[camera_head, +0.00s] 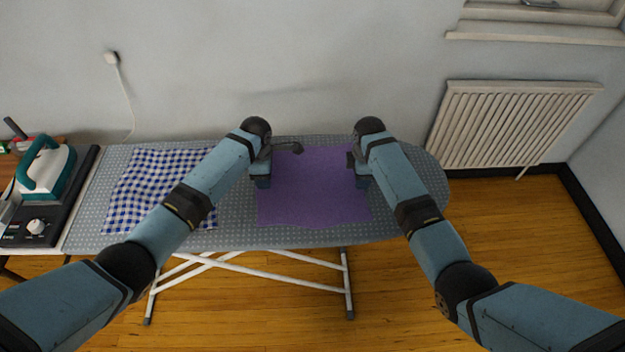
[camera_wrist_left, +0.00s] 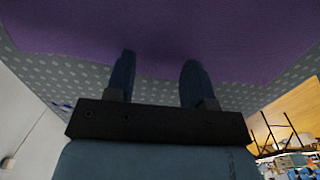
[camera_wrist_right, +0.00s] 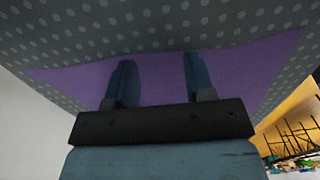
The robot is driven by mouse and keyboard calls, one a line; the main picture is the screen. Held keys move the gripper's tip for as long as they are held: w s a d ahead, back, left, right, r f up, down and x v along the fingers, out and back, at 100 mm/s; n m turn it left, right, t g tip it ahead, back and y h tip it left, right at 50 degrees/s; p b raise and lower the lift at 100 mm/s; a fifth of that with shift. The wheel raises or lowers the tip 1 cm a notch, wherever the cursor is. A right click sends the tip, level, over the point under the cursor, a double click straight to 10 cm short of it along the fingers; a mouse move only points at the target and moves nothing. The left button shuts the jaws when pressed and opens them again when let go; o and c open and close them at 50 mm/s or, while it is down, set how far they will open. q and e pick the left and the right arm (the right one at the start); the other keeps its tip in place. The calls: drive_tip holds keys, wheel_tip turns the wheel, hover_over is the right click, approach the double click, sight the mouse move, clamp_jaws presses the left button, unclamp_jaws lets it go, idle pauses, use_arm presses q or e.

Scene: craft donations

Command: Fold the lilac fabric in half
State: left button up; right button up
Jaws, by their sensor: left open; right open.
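The lilac fabric (camera_head: 312,190) lies flat and spread out on the grey dotted ironing board (camera_head: 240,239). My left gripper (camera_head: 262,182) is at the fabric's left edge, its two fingers apart. In the left wrist view the fabric (camera_wrist_left: 225,30) fills the top and its edge runs by the fingertips (camera_wrist_left: 158,65). My right gripper (camera_head: 360,181) is at the fabric's right edge, also with fingers apart. In the right wrist view the fabric (camera_wrist_right: 240,70) lies behind the fingers (camera_wrist_right: 157,70). I cannot tell whether either gripper touches the cloth. The arms hide parts of both side edges.
A blue checked cloth (camera_head: 150,185) lies on the board to the left, partly under my left arm. An iron (camera_head: 45,170) stands on a dark rest at the far left. The wall is close behind the board; a radiator (camera_head: 515,125) is at right.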

use_arm(q)
drive_tip(key=shift+f, duration=0.25)
use_arm(e)
drive_tip(key=shift+f, duration=0.25)
use_arm(q)
drive_tip(key=shift+r, duration=0.15)
drive_tip(key=shift+c, duration=0.7)
use_arm(e)
drive_tip(key=shift+r, duration=0.15)
drive_tip(key=shift+c, duration=0.7)
use_arm(q)
clamp_jaws()
use_arm(e)
clamp_jaws()
use_arm(q)
drive_tip(key=shift+r, duration=0.1)
use_arm(e)
drive_tip(key=shift+r, duration=0.1)
